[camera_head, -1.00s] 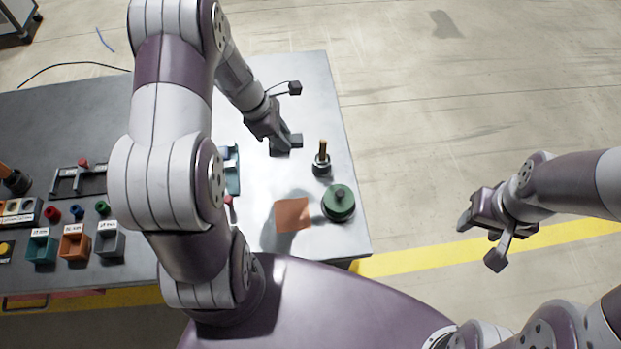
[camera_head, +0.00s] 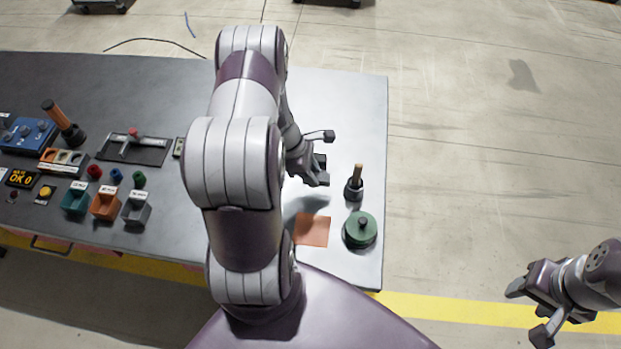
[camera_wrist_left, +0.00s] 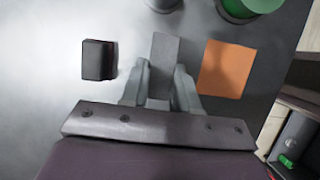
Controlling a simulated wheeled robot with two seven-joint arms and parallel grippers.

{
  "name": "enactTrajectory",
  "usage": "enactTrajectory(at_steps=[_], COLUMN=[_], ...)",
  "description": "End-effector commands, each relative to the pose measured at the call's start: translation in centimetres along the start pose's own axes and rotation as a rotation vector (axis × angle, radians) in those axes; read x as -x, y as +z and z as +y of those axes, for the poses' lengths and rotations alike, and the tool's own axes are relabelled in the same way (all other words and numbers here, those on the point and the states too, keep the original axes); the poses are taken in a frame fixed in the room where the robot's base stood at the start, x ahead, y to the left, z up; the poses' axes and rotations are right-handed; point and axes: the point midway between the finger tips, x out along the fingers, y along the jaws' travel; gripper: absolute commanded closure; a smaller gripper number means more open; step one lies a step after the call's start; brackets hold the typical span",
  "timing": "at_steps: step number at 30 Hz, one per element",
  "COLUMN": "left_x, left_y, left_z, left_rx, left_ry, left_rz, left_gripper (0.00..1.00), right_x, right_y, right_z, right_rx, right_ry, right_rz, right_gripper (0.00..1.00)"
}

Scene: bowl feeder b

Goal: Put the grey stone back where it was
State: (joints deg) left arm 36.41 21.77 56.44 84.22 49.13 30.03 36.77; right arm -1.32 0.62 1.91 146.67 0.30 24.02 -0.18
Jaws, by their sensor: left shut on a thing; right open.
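My left gripper (camera_head: 318,180) is low over the right part of the table, left of the dark holder with a wooden handle. In the left wrist view its fingers (camera_wrist_left: 160,88) are shut on a flat grey stone (camera_wrist_left: 164,52). The stone lies between an orange square (camera_wrist_left: 227,68) on its right and a small black block (camera_wrist_left: 97,60) on its left, apart from both. I cannot tell whether the stone touches the table. My right gripper (camera_head: 530,312) is open and empty, off the table at the lower right.
The orange square (camera_head: 312,230) lies near the front edge of the table (camera_head: 372,120). A green round lidded thing (camera_head: 360,230) and the dark holder (camera_head: 354,190) stand beside it. Small bins (camera_head: 105,204), several coloured pieces and a lever fixture (camera_head: 135,147) are left of my arm.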

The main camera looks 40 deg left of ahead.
Motion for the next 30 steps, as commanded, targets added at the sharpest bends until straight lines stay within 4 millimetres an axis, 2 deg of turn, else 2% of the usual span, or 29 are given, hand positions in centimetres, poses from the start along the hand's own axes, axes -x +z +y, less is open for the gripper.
enactTrajectory(at_steps=[4, 10, 21, 22, 24, 30], left_x=[-0.7, -3.7, -4.4, -4.3, -4.2, -4.2], left_y=[-0.9, -2.1, -2.4, -2.4, -2.3, -2.3], left_z=[0.3, 0.4, 0.4, 0.4, 0.4, 0.4], left_rx=[0.0, 0.0, -0.001, -0.001, -0.001, -0.001], left_ry=[-0.003, -0.002, -0.001, -0.001, -0.001, -0.001], left_rz=[0.0, 0.0, 0.0, 0.0, 0.0, 0.0], left_gripper=[0.99, 0.99, 0.99, 0.67, 0.45, 0.45], right_x=[0.2, 0.6, 0.0, 0.1, 0.2, 0.2], right_y=[0.0, -0.1, 0.0, 0.0, 0.0, 0.0], right_z=[0.0, 0.0, 0.0, 0.0, 0.0, 0.0], right_rx=[0.0, 0.0, 0.0, 0.0, 0.0, 0.0], right_ry=[0.0, 0.0, 0.0, 0.0, 0.0, 0.0], right_rz=[0.0, 0.0, 0.0, 0.0, 0.0, 0.0], right_gripper=[0.49, 0.49, 0.49, 0.49, 0.49, 0.49])
